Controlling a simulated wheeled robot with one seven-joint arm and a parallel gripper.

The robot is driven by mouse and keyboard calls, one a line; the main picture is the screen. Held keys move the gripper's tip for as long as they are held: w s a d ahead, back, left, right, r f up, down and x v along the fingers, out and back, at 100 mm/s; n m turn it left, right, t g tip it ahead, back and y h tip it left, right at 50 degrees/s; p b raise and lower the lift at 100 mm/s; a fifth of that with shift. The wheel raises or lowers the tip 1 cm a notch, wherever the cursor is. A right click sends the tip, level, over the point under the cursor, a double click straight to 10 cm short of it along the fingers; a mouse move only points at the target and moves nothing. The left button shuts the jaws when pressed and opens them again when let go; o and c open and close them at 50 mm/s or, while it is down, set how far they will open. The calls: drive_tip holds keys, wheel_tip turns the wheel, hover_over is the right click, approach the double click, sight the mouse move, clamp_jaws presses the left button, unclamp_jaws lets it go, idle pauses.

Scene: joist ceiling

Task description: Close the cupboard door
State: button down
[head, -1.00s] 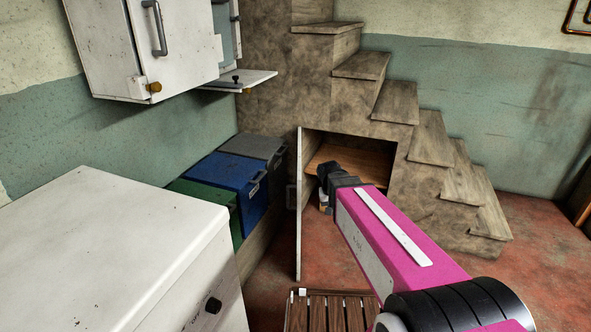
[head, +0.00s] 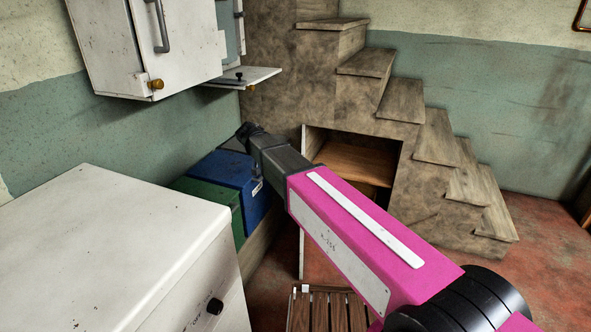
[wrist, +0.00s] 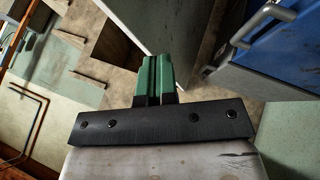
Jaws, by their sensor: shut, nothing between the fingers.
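The cupboard under the stone stairs has a wooden shelf inside (head: 358,163). Its door (head: 301,255) stands open, seen nearly edge-on as a thin pale strip in the head view, partly hidden behind my arm. My gripper (head: 246,131) is to the left of the door, over the bins in that view. In the wrist view its green fingers (wrist: 155,76) are together and empty. A grey panel ahead of the fingers in the wrist view, with a pale edge, looks like the door (wrist: 150,28). I cannot tell whether the fingers touch it.
A blue bin (head: 232,172), a green bin (head: 212,197) and a grey bin stand left of the door. A white cabinet (head: 130,245) is at front left. White wall cabinets (head: 130,50) hang above. A slatted wooden piece (head: 330,310) lies low in front.

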drive_tip(key=x, duration=0.3)
drive_tip(key=d+x, duration=0.1)
drive_tip(key=x, duration=0.3)
drive_tip(key=r+x, duration=0.1)
drive_tip(key=x, duration=0.2)
drive_tip(key=shift+w+d+f, duration=0.2)
drive_tip(key=shift+w+d, duration=0.1)
drive_tip(key=shift+d, duration=0.75)
drive_tip(key=shift+d, duration=0.1)
